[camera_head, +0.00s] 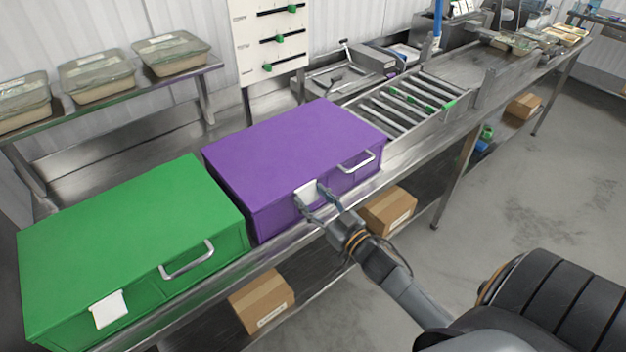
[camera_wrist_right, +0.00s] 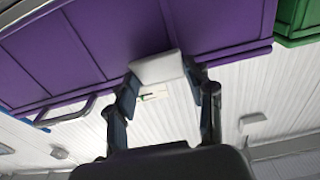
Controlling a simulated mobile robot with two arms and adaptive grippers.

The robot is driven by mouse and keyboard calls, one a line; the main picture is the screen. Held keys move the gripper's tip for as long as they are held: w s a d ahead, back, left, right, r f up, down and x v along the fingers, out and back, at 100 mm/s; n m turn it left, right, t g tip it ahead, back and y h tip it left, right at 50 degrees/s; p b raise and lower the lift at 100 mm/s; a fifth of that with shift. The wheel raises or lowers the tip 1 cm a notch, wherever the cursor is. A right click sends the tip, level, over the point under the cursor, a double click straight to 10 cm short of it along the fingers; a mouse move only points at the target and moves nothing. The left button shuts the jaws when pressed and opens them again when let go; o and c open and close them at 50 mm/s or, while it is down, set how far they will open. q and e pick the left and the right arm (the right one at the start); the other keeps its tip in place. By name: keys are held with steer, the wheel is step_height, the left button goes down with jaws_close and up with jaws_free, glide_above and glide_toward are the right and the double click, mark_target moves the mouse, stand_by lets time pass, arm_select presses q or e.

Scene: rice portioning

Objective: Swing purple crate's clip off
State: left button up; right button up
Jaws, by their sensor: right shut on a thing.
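The purple crate (camera_head: 290,145) stands closed on the steel counter, with a metal handle (camera_head: 357,161) on its front. Its white clip (camera_head: 306,193) is at the front, left of the handle. My right gripper (camera_head: 312,200) is at the clip, its two fingers on either side of it. In the right wrist view, the white clip (camera_wrist_right: 157,67) sits between the fingertips of my right gripper (camera_wrist_right: 158,82), with the purple crate (camera_wrist_right: 100,45) above. The gripper is shut on the clip. My left gripper is not in view.
A green crate (camera_head: 130,235) with its own white clip (camera_head: 109,309) stands left of the purple one. A roller conveyor (camera_head: 405,105) lies to the right. Cardboard boxes (camera_head: 262,298) are on the lower shelf. Lidded tubs (camera_head: 170,53) stand on the rear shelf.

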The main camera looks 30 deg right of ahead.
mark_target(308, 194)
step_height(308, 194, up, 2)
steer(key=g+p, duration=0.4)
steer(key=p, duration=0.4)
steer(key=shift+s+r, duration=0.1)
steer(key=shift+s, duration=0.05)
steer(key=g, duration=0.3)
steer(key=shift+r, duration=0.2)
steer(key=g, duration=0.2)
steer(key=r+g, duration=0.1)
steer(key=g, duration=0.1)
steer(key=shift+w+r+h, duration=0.1)
steer(key=shift+w+h, duration=0.1)
steer(key=shift+h, duration=0.1)
steer(key=shift+w+r+g, duration=0.1)
steer(key=shift+r+g, duration=0.1)
steer(key=shift+g, duration=0.9)
steer(key=o, duration=1.2)
steer(key=shift+c, duration=0.2)
steer(key=v, duration=1.1)
steer(key=shift+r, duration=0.45)
steer(key=shift+a, duration=0.1)
